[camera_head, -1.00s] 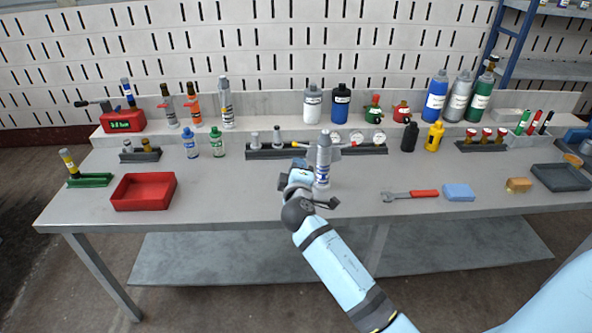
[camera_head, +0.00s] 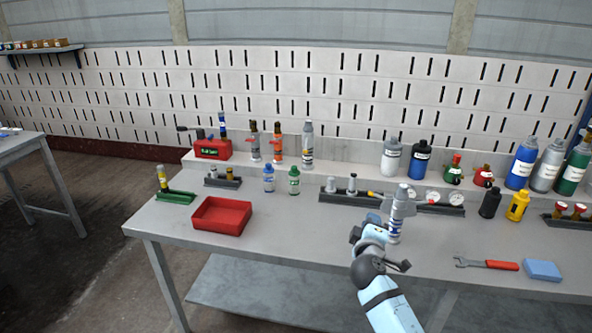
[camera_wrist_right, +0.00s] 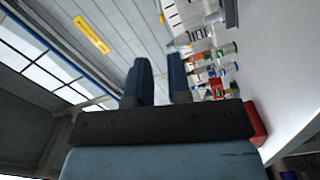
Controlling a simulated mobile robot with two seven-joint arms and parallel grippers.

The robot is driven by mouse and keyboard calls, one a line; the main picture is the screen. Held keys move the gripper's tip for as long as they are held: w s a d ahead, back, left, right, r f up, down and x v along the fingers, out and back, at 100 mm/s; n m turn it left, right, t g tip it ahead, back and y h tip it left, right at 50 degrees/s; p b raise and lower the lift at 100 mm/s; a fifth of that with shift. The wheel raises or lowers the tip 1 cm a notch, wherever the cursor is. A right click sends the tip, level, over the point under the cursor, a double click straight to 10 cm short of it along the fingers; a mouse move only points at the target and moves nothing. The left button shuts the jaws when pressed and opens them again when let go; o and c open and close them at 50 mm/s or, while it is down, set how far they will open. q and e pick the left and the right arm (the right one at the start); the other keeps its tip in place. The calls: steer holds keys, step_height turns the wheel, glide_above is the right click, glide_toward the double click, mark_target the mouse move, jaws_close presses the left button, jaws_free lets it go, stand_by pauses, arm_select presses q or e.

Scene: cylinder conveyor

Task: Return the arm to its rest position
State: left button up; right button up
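My right arm reaches in from the lower right in the head view. Whether the gripper touches the cylinder cannot be told. My left gripper is not in view.
A red tray (camera_head: 221,229) and a green holder (camera_head: 176,197) are at the left. A dark rack (camera_head: 345,198) stands behind the gripper. A wrench (camera_head: 487,264) and blue block (camera_head: 541,270) lie at right. The bench is clear between red tray and gripper.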

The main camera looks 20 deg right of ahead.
steer(key=s+a+f+m+g+y, duration=0.1)
steer(key=s+a+f+y, duration=0.6)
steer(key=s+f, duration=0.45)
steer(key=s+a+f+m+g+y, duration=0.2)
steer(key=s+a+f+y, duration=0.15)
steer(key=s+a, duration=0.45)
steer(key=s+a+f+m+g+y, duration=0.1)
steer(key=s+a+f+m+y, duration=0.3)
steer(key=s, duration=0.7)
arm_select(q)
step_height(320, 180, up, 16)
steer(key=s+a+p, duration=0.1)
steer(key=p, duration=2)
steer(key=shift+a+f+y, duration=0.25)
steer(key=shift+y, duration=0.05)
arm_select(e)
step_height(320, 180, up, 16)
steer(key=n+h, duration=0.1)
steer(key=shift+s+d+n+h, duration=0.15)
steer(key=shift+s+n+h, duration=0.15)
steer(key=shift+h, duration=0.05)
